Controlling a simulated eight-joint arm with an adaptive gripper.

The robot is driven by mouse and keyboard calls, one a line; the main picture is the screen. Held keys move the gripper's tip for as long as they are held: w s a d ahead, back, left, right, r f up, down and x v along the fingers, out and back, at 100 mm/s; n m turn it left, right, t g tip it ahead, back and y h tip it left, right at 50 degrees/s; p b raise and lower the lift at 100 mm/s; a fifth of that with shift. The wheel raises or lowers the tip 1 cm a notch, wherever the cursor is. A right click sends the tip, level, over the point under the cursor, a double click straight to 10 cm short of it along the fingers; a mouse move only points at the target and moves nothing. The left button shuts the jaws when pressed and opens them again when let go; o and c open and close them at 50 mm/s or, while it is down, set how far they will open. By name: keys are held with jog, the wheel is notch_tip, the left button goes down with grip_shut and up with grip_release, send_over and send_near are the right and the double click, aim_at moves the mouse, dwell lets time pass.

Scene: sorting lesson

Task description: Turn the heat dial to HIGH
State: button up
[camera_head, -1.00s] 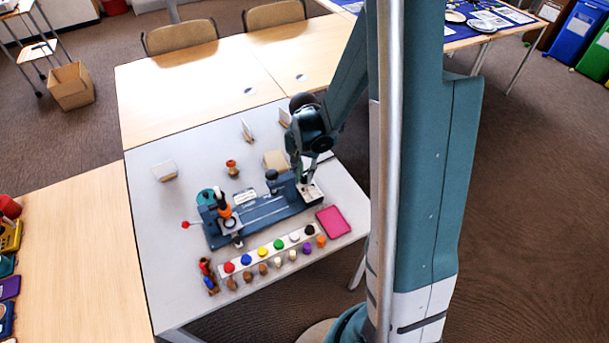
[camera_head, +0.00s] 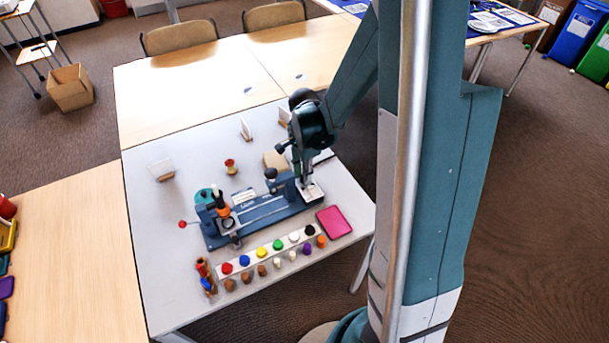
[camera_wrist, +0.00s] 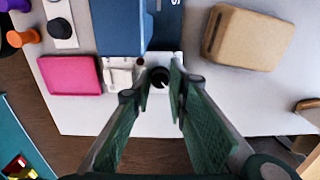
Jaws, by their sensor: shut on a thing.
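The heat dial (camera_wrist: 158,80) is a small round black knob with a pale mark, on a white panel (camera_wrist: 170,115) at the end of a blue machine (camera_wrist: 117,28). My gripper (camera_wrist: 160,77) points down at it, with one finger on each side, shut on the dial. In the head view my gripper (camera_head: 304,181) is at the right end of the blue machine (camera_head: 262,210), over the white panel (camera_head: 314,193). The fingers hide the dial there. I cannot read any HIGH label or tell the dial's setting.
A pink tray (camera_head: 334,222) lies just right of the machine. A tan block (camera_wrist: 247,37) stands close to my gripper. A white strip with several coloured knobs (camera_head: 262,252) lies in front, with several small pegs.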

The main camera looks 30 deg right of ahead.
jog(key=shift+m, duration=0.5)
jog(key=o, duration=0.9)
jog(key=shift+n, duration=0.4)
